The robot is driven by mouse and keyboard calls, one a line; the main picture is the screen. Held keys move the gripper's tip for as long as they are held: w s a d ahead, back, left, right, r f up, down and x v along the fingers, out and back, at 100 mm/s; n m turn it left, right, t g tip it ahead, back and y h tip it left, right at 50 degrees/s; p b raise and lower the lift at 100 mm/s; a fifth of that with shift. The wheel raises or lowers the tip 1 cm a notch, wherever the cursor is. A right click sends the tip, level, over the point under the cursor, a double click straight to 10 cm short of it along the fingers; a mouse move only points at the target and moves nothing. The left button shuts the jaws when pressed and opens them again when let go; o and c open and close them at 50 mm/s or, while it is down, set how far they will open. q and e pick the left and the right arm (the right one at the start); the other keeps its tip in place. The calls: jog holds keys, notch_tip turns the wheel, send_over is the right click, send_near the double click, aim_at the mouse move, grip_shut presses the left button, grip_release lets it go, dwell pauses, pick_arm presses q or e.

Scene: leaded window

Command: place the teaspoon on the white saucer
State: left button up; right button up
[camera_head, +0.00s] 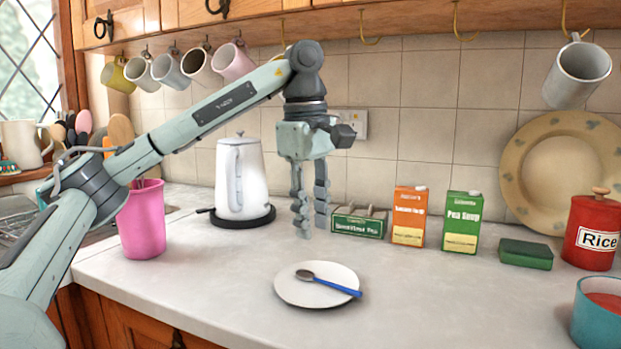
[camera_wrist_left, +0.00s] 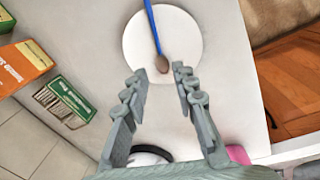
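The white saucer (camera_head: 290,292) sits on the worktop in the head view, and it also shows in the left wrist view (camera_wrist_left: 185,30). The teaspoon (camera_head: 335,286), with a blue handle and a metal bowl, lies across the saucer, its handle end reaching the right rim. It also shows in the left wrist view (camera_wrist_left: 152,27). My left gripper (camera_head: 312,232) is above and behind the saucer, pointing down, with its fingers apart and nothing between them. The fingers also show in the left wrist view (camera_wrist_left: 156,72). My right gripper is not in view.
A white kettle (camera_head: 240,178) and a pink cup (camera_head: 142,222) stand left. A seasoning box (camera_head: 358,222), an orange carton (camera_head: 408,217), a green carton (camera_head: 461,222), a green sponge (camera_head: 525,254) and a red rice tin (camera_head: 592,232) stand behind and right. Worktop around the saucer is clear.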

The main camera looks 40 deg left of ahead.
pick_arm(q)
jog(key=shift+s+r, duration=0.15)
jog(key=shift+r, duration=1.25)
jog(key=shift+s+r, duration=0.1)
jog(key=shift+r, duration=1.25)
